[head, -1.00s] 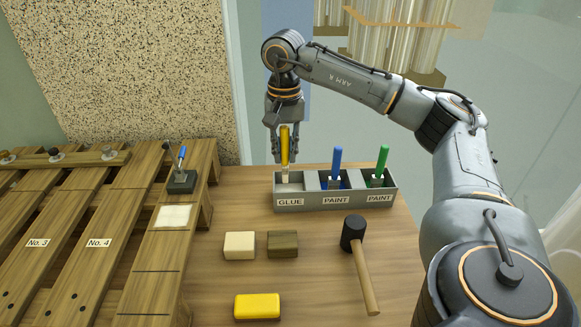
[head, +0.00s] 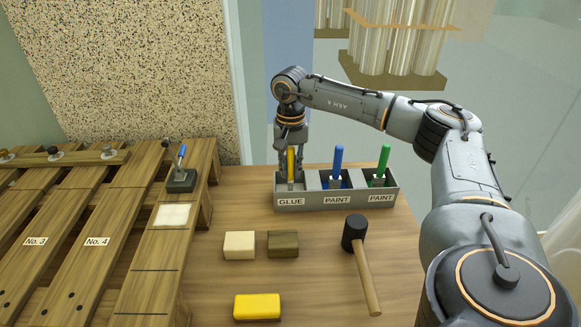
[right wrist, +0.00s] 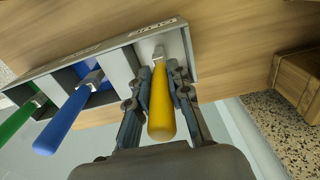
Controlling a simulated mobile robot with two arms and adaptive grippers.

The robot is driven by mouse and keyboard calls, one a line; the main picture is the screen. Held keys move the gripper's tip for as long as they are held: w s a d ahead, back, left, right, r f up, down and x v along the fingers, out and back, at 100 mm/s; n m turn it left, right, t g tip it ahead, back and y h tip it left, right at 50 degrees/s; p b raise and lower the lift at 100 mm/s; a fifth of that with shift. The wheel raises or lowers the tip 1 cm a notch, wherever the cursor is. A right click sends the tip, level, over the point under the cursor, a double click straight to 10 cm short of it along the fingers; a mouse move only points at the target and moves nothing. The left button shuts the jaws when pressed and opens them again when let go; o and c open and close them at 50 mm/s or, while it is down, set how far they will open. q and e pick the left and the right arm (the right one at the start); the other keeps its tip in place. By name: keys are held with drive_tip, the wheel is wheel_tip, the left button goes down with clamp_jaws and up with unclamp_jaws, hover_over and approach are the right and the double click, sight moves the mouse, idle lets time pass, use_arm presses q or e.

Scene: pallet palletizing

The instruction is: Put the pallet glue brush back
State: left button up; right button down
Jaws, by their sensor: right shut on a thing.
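The glue brush has a yellow handle (head: 291,163). It stands nearly upright in the GLUE compartment of the grey three-part holder (head: 335,200). My right gripper (head: 291,158) is shut on the yellow handle. In the right wrist view the gripper's fingers (right wrist: 161,92) lie on both sides of the yellow handle (right wrist: 161,112), whose metal ferrule is inside the end compartment. The bristles are hidden. My left gripper is not in view.
A blue brush (head: 337,163) and a green brush (head: 381,163) stand in the PAINT compartments. A black mallet (head: 355,235), a yellow block (head: 257,307), a cream block (head: 239,245) and a dark wood block (head: 283,244) lie on the table. Wooden pallets (head: 100,215) are at left.

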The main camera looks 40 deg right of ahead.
drive_tip(key=shift+f, duration=0.15)
drive_tip(key=c, duration=1.3)
unclamp_jaws()
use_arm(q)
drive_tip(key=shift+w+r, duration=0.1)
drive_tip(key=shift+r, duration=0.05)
use_arm(e)
drive_tip(key=shift+o, duration=0.2)
drive_tip(key=shift+r, duration=0.45)
use_arm(q)
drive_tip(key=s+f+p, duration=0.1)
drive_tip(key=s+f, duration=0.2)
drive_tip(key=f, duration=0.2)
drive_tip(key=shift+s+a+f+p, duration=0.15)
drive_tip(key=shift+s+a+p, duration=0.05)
drive_tip(key=shift+p, duration=0.15)
use_arm(e)
wheel_tip(320, 180, up, 11)
drive_tip(key=shift+r, duration=0.2)
